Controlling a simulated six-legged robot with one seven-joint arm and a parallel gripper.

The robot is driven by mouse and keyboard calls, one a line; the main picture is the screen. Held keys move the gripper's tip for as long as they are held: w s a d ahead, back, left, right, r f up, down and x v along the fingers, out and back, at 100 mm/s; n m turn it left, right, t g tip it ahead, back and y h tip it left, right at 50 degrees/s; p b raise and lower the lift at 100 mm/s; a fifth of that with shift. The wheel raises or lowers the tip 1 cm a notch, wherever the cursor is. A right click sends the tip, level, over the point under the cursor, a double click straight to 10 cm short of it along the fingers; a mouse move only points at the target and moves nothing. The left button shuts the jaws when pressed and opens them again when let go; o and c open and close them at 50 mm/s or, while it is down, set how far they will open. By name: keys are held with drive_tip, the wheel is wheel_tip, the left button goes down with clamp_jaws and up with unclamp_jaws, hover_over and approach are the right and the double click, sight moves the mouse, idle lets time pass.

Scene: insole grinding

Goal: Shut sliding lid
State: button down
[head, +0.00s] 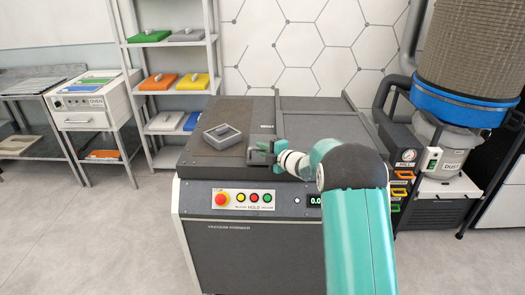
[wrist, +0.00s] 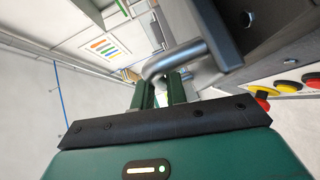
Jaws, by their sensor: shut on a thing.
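The vacuum former (head: 255,245) stands ahead of me, with a dark flat top. A dark panel (head: 310,118) covers the right part of the top, with a raised rail along its right side; I take it for the sliding lid. My gripper (head: 262,150) is at the front of the top, near the panel's left edge. In the wrist view, my gripper's green fingers (wrist: 160,92) are shut on a bent grey metal handle (wrist: 178,57). The handle joins a dark part at the upper right. Its hold is partly hidden in the head view.
A grey block in a tray (head: 222,136) rests on the left part of the top. Red, yellow and green buttons (head: 245,198) are on the front panel below my gripper. Shelves (head: 165,80) stand behind left, a dust collector (head: 440,140) at right. The floor at left is clear.

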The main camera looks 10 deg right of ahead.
drive_tip(key=shift+s+f, duration=0.1)
drive_tip(key=c, duration=1.4)
unclamp_jaws()
drive_tip(key=v, duration=1.3)
drive_tip(key=shift+s+d, duration=0.25)
